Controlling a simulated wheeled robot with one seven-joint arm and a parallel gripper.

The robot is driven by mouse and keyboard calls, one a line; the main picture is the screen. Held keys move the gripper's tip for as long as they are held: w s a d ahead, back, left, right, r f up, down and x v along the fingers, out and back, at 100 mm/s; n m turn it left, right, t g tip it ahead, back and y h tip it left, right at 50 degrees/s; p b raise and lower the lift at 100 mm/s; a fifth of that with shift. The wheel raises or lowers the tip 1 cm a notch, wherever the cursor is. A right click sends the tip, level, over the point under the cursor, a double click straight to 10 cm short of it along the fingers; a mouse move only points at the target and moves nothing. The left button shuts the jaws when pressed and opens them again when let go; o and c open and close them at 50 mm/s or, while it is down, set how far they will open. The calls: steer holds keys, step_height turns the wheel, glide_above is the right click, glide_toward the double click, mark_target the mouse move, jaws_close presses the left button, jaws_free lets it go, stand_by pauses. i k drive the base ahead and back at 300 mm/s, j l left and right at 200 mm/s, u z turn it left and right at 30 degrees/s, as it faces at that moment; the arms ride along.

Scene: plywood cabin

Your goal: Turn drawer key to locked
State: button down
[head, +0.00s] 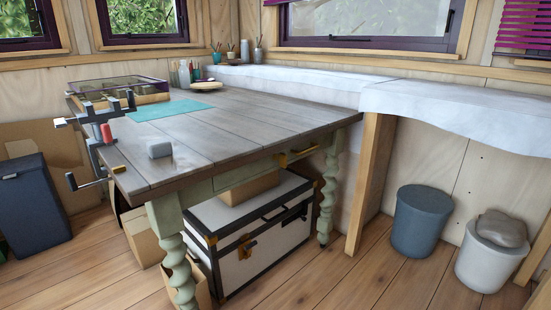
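The wooden work table (235,125) stands in the middle of the head view on green turned legs. A drawer front (240,173) shows in the apron under its top. Brass-coloured hardware (298,155) sits near the right end of that apron. A drawer key is too small to make out, so I cannot tell how it is turned. My gripper is not in view.
A clamp (100,140) juts from the table's left edge. A black-and-white trunk (250,235) and boxes fill the space under the table. Two bins (421,222) stand at right under a cloth-covered bench (460,105). The floor in front (340,285) is clear.

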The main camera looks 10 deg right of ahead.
mark_target(282, 158)
steer(key=i+j, duration=0.15)
steer(key=i, duration=0.25)
steer(key=i+j+z, duration=0.15)
steer(key=i, duration=0.2)
steer(key=i+j, duration=0.15)
steer(key=i, duration=0.25)
steer(key=z, duration=0.05)
